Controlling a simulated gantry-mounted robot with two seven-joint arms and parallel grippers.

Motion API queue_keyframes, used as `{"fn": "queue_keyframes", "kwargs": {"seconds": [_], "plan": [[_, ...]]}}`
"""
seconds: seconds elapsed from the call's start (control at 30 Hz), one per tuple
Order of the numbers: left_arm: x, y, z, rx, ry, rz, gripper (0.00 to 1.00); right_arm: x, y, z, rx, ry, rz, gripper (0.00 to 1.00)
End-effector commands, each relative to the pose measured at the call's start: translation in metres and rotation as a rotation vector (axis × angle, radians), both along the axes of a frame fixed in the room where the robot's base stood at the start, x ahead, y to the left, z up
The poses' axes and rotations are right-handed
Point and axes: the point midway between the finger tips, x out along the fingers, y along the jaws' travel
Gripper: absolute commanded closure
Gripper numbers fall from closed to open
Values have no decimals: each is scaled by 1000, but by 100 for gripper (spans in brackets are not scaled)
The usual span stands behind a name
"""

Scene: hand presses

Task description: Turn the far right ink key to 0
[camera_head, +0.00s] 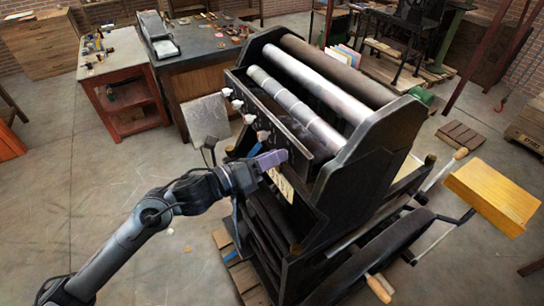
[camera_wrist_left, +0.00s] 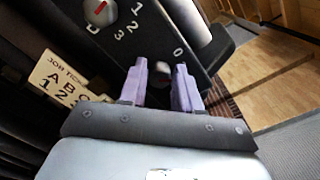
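The press (camera_head: 365,150) has a row of white ink keys (camera_head: 249,119) along its dark front rail. My left gripper (camera_head: 281,158), with purple fingers, is at the right end of this row and hides the far right key in the head view. In the left wrist view its two fingers (camera_wrist_left: 161,85) stand apart. The far right ink key (camera_wrist_left: 163,72), grey with a little red, shows between and beyond them. A white 0 (camera_wrist_left: 178,53) is printed beside it. Its pointer direction and any finger contact are unclear. My right gripper is not in view.
A neighbouring ink key (camera_wrist_left: 100,12) with a red pointer has printed numbers beside it. A cream job ticket (camera_wrist_left: 65,80) with letters and numbers is on the press to the left of the fingers. A yellow wooden board (camera_head: 495,195) stands at the press's right.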

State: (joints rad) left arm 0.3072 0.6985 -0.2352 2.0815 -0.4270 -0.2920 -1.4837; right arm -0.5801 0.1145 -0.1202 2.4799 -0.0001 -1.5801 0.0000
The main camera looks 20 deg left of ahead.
Motion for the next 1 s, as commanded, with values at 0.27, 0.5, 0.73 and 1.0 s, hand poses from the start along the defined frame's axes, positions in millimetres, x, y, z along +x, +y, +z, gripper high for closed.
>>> {"fn": "queue_keyframes", "kwargs": {"seconds": [0.27, 0.5, 0.73, 1.0], "plan": [[0, 0, 0, 0, 0, 0, 100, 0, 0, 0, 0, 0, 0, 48], [0, 0, 0, -26, 20, 0, 100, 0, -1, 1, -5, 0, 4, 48], [0, 1, 1, -123, 93, 1, 100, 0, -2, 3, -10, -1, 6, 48], [0, 1, 2, -296, 224, 2, 100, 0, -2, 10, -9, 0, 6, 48]]}}
